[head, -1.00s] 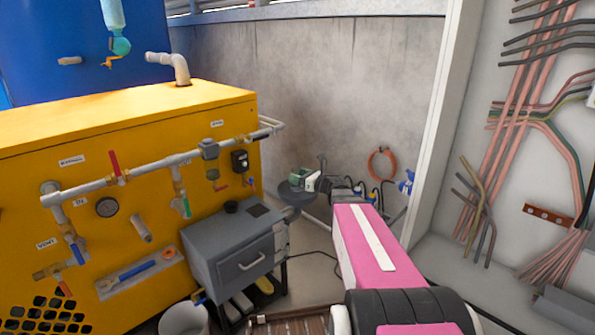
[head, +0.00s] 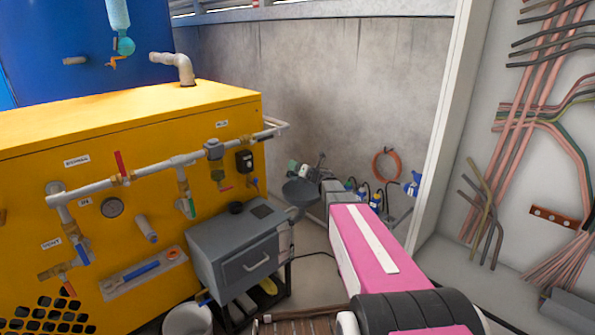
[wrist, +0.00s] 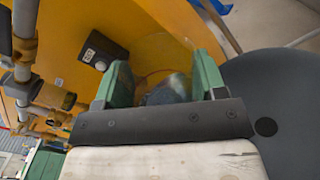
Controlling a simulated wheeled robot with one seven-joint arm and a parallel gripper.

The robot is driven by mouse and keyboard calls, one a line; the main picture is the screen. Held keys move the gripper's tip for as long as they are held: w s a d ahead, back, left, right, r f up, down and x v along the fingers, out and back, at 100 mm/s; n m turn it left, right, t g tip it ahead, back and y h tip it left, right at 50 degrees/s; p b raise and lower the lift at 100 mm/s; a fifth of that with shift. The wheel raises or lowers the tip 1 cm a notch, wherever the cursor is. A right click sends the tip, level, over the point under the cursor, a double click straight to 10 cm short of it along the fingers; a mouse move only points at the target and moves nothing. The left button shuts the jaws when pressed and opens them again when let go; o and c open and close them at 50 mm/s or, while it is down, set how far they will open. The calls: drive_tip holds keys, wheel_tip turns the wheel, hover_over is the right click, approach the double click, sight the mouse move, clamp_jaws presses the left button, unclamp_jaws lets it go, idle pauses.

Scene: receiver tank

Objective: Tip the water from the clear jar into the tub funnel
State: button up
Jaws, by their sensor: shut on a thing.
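My gripper (wrist: 158,72) has green fingers that stand on either side of the clear jar (wrist: 168,55), which is see-through and shows only faintly against the yellow housing. A darker grey-blue patch shows low between the fingers; I cannot tell if it is water. The dark round tub funnel (wrist: 283,100) is to the right of the gripper in the wrist view. In the head view, the dark funnel (head: 300,193) lies just below my gripper (head: 298,168), which is small there, and the jar cannot be made out.
The yellow machine (head: 120,150) with pipes and valves fills the left. A grey drawer box (head: 235,250) stands in front of it, with a white bucket (head: 187,320) below. An open cabinet with copper pipes (head: 530,130) is at right. A concrete wall (head: 300,80) stands behind.

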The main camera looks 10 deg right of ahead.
drive_tip(key=shift+r+m, duration=0.4)
drive_tip(key=shift+m, duration=0.8)
drive_tip(key=shift+d+r+m, duration=0.1)
drive_tip(key=shift+r+m, duration=0.1)
drive_tip(key=shift+m, duration=0.45)
drive_tip(key=shift+r+m, duration=0.2)
drive_tip(key=shift+m, duration=0.45)
drive_tip(key=shift+w+d+r+m, duration=0.1)
drive_tip(key=shift+r+m, duration=0.1)
drive_tip(key=shift+m, duration=0.45)
drive_tip(key=shift+w+d+r+m, duration=0.1)
drive_tip(key=shift+r+m, duration=0.05)
drive_tip(key=shift+m, duration=0.5)
drive_tip(key=shift+w+d+r+m, duration=0.1)
drive_tip(key=shift+r+m, duration=0.05)
drive_tip(key=shift+m, duration=0.45)
drive_tip(key=shift+d+r+m, duration=0.1)
drive_tip(key=shift+r+m, duration=0.05)
drive_tip(key=shift+m, duration=0.45)
